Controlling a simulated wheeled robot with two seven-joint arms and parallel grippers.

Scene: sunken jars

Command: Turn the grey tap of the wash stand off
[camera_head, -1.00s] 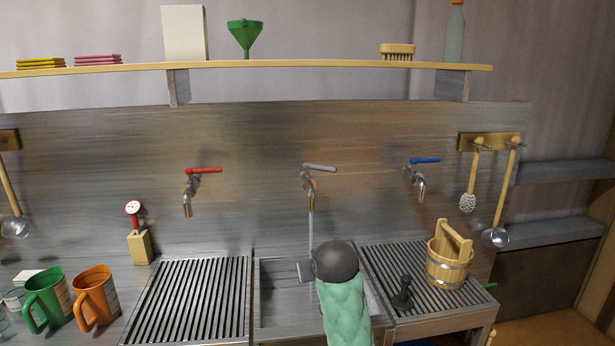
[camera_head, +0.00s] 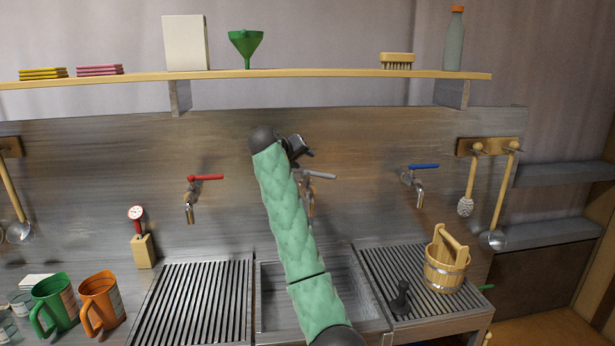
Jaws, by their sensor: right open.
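The grey tap (camera_head: 309,191) is the middle one of three on the metal back wall, above the sink basin (camera_head: 347,279). Its grey lever (camera_head: 320,175) sticks out to the right. My right arm, in a green quilted sleeve, reaches up in front of the basin and hides part of the tap and the space below it. My right gripper (camera_head: 303,149) is open, just above and slightly left of the lever, with nothing seen in it. I cannot tell whether it touches the tap, or whether water runs now. My left gripper is out of view.
A red-lever tap (camera_head: 205,178) is at left and a blue-lever tap (camera_head: 424,167) at right. Slatted drainers flank the basin; a wooden bucket (camera_head: 446,266) stands on the right one. Green (camera_head: 57,303) and orange mugs (camera_head: 100,303) stand at left. A shelf (camera_head: 300,75) runs above.

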